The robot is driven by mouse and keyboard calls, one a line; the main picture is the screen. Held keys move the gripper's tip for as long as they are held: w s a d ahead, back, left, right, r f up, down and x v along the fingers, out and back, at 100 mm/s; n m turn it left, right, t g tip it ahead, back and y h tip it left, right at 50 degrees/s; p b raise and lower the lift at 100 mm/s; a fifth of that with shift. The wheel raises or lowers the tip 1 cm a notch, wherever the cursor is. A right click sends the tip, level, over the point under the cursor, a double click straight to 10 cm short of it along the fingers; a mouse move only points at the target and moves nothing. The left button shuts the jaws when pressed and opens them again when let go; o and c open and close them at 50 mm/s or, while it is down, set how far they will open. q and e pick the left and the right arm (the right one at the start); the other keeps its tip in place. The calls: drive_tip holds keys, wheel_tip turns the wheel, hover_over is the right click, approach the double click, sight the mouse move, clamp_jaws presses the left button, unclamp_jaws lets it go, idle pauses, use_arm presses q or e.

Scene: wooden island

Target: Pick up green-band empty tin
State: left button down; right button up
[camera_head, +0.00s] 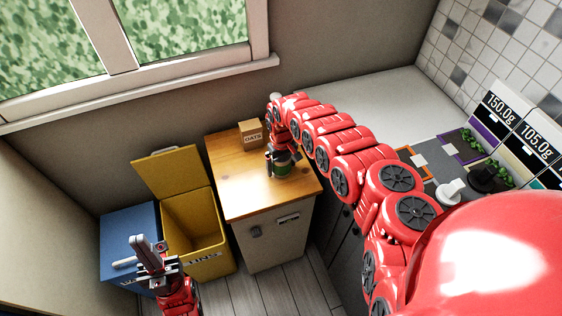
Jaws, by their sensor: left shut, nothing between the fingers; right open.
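The green-band tin (283,170) stands on the wooden island top (235,180), near its right side. My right gripper (279,158) is open and right at the tin, reaching down over its upper part and hiding much of it. I cannot tell whether the fingers touch the tin. My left gripper (141,246) is shut and empty, low at the left in front of the blue and yellow bins, well away from the tin.
A cardboard box marked oats (250,133) stands at the island's back. The open yellow bin (205,225) and the blue bin (122,228) stand left of the island. A grey counter at right holds scales with readouts (497,108), a white knob-like item (450,191) and green plants (472,141).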

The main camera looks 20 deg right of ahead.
drive_tip(key=shift+f, duration=0.15)
drive_tip(key=shift+c, duration=0.2)
drive_tip(key=c, duration=1.1)
